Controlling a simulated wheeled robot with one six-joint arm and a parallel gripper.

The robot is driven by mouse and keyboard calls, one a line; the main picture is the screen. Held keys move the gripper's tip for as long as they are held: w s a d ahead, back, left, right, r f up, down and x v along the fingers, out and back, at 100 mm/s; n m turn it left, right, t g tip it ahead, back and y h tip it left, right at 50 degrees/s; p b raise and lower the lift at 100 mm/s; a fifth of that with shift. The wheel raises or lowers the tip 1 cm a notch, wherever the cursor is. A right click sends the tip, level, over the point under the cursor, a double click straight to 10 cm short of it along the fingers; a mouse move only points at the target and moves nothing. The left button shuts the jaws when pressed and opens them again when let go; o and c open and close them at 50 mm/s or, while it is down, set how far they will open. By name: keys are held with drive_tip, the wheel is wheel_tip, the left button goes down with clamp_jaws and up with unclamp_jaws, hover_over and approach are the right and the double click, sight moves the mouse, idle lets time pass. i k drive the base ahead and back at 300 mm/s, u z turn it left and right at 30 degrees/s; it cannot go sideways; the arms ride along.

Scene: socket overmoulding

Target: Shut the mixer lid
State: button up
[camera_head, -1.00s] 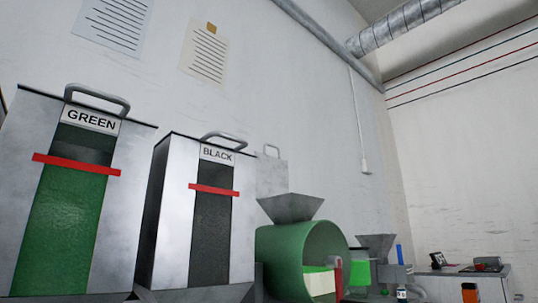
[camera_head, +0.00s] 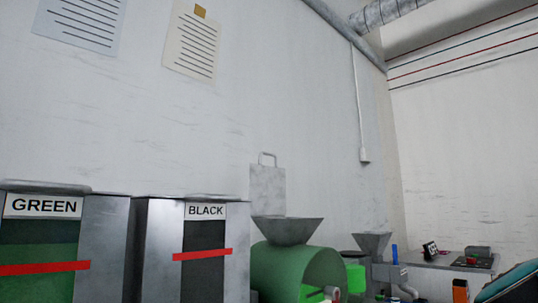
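The mixer appears to be the green rounded drum (camera_head: 300,268) at the lower middle, with a grey funnel hopper (camera_head: 287,230) on top. A grey upright panel with a small handle (camera_head: 268,188) stands behind the hopper. It looks like the mixer lid standing open, but its hinge is hidden by the hopper. The drum's lower part is cut off by the frame's bottom edge. My gripper is not in view.
A GREEN bin (camera_head: 103,245) and a BLACK bin (camera_head: 160,250) stand left of the drum. A second machine with a grey hopper (camera_head: 372,242) and a grey cabinet (camera_head: 425,262) are to the right. A dark teal shape, unclear, fills the lower right corner.

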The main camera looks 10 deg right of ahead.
sight(267, 184)
drive_tip(key=k, duration=0.35)
drive_tip(key=z, duration=0.85)
drive_tip(key=i, duration=1.2)
drive_tip(key=u, duration=0.7)
